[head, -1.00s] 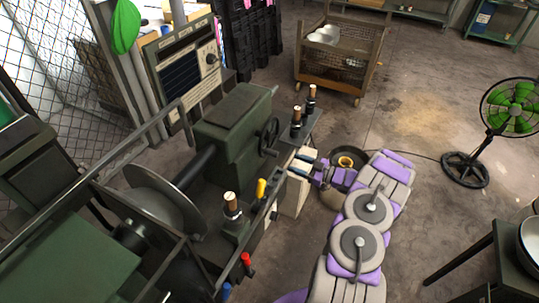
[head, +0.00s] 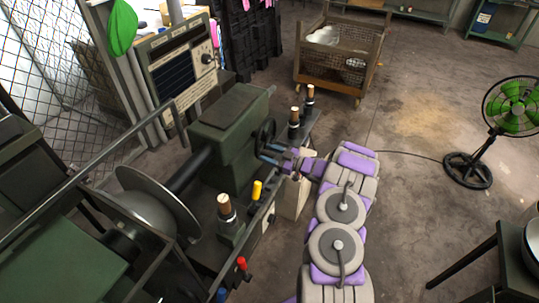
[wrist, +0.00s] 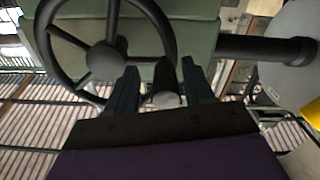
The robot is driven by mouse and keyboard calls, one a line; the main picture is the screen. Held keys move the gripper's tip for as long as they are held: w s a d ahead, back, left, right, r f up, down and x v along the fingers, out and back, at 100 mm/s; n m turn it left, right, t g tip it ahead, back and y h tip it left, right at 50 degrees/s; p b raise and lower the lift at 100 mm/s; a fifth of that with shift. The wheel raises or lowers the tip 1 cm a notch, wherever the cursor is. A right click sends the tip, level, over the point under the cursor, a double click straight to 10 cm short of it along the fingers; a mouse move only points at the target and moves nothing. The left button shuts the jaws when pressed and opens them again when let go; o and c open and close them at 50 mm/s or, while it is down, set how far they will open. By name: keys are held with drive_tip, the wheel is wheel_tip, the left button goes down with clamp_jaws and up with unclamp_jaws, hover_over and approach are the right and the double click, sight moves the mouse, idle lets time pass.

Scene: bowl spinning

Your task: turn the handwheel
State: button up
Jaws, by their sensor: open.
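The dark spoked handwheel (head: 265,132) is on the end of the green machine housing (head: 232,125). In the wrist view the handwheel (wrist: 103,58) fills the upper left, with its hub and spokes in sight. My gripper (head: 266,153) is at the wheel's lower edge in the head view. In the wrist view my gripper (wrist: 158,76) is open, its two dark fingers pointing up at the green housing. The left finger overlaps the wheel's lower right rim. A short knob with a round, light end (wrist: 165,99) shows between the fingers. I cannot tell whether the fingers touch anything.
Wooden-topped posts (head: 294,118) stand just behind my gripper. A green fan (head: 512,105) stands at the right. The floor between is clear.

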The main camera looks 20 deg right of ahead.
drive_tip(key=shift+d, duration=0.15)
drive_tip(key=shift+c, duration=0.9)
drive_tip(key=shift+a, duration=0.7)
drive_tip(key=c, duration=0.4)
drive_tip(key=shift+d, duration=0.25)
clamp_jaws()
